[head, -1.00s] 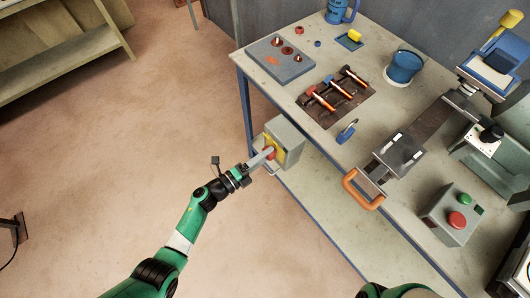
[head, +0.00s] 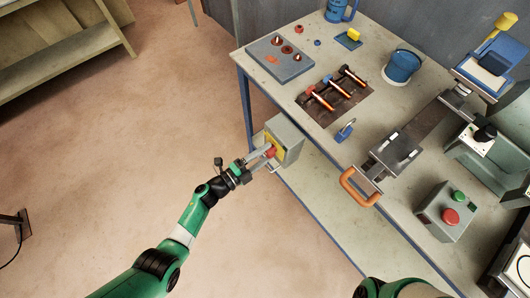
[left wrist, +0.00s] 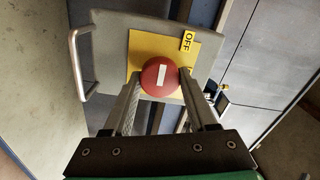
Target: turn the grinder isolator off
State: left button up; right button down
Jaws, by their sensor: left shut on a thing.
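The grinder isolator is a grey box (head: 288,137) with a yellow plate on the side of the workbench. Its round red knob (left wrist: 161,77) has a white bar, which stands nearly upright in the left wrist view. A yellow OFF label (left wrist: 187,41) sits up and right of the knob; another yellow label below it is mostly hidden by a finger. My left gripper (head: 267,156) is shut on the red knob, one finger on each side of it. It also shows in the left wrist view (left wrist: 160,86). My right gripper is out of view.
A metal handle (left wrist: 75,62) stands out from the box beside the plate. On the bench (head: 310,125) are a blue padlock (head: 345,130), a tool rack, a blue bucket (head: 404,66), an orange-handled slide (head: 360,187) and a green-and-red button box (head: 446,212). Open floor lies left.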

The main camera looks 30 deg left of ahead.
pick_arm(q)
jog(key=o, duration=1.4)
jog(key=shift+c, duration=0.2)
jog(key=shift+s+a, duration=0.15)
jog(key=shift+s, duration=0.1)
jog(key=p+v, duration=0.4)
jog(key=v, duration=0.7)
